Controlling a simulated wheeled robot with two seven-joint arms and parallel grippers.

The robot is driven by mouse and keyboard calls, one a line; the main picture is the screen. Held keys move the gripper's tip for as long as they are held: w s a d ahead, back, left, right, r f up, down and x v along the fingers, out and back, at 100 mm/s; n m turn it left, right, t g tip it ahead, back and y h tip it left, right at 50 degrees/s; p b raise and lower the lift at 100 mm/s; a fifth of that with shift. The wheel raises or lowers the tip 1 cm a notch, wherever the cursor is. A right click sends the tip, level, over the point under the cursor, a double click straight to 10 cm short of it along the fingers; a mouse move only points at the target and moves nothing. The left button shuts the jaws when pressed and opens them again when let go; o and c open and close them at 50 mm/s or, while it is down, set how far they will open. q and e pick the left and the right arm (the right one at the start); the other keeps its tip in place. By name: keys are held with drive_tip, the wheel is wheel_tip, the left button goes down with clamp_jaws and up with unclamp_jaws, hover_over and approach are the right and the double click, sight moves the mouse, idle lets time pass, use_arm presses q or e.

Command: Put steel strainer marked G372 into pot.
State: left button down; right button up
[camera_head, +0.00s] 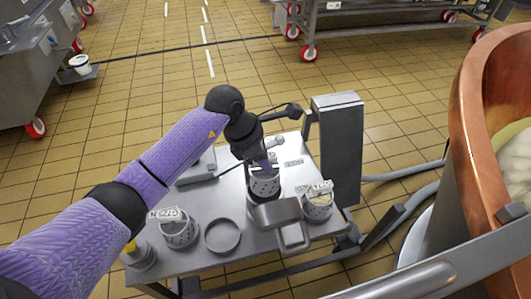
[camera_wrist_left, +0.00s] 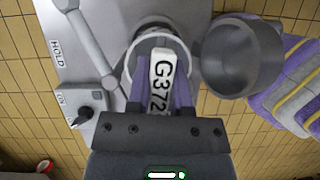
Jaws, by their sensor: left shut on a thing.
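The steel strainer marked G372 (camera_head: 264,187) is a small perforated cup with a white label tag. My left gripper (camera_head: 262,166) is shut on it from above, over the steel table. In the left wrist view the tag reading G372 (camera_wrist_left: 160,80) sits upright between the fingers of my left gripper (camera_wrist_left: 158,98). A round grey steel rim (camera_wrist_left: 130,50) surrounds the strainer there; I cannot tell whether the strainer is clear of it. A large copper pot (camera_head: 470,110) with pale contents stands at the right. My right gripper is not in view.
Two other tagged strainers stand on the steel table, one at the left (camera_head: 180,231) and one at the right (camera_head: 318,207). An empty ring (camera_head: 222,236) lies between. A grey upright box (camera_head: 338,145) stands at the table's back right. Hoses run over the tiled floor.

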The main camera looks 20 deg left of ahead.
sight(265, 174)
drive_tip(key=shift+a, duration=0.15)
use_arm(q)
drive_tip(key=shift+f+b, duration=0.3)
drive_tip(key=shift+f, duration=0.25)
drive_tip(key=shift+f+b, duration=1.15)
drive_tip(key=shift+f, duration=0.6)
drive_tip(key=shift+f+b, duration=0.3)
drive_tip(key=shift+f, duration=0.2)
drive_tip(key=shift+f+b, duration=0.6)
drive_tip(key=shift+f, duration=0.3)
drive_tip(key=shift+f+b, duration=0.45)
drive_tip(key=shift+f, duration=0.5)
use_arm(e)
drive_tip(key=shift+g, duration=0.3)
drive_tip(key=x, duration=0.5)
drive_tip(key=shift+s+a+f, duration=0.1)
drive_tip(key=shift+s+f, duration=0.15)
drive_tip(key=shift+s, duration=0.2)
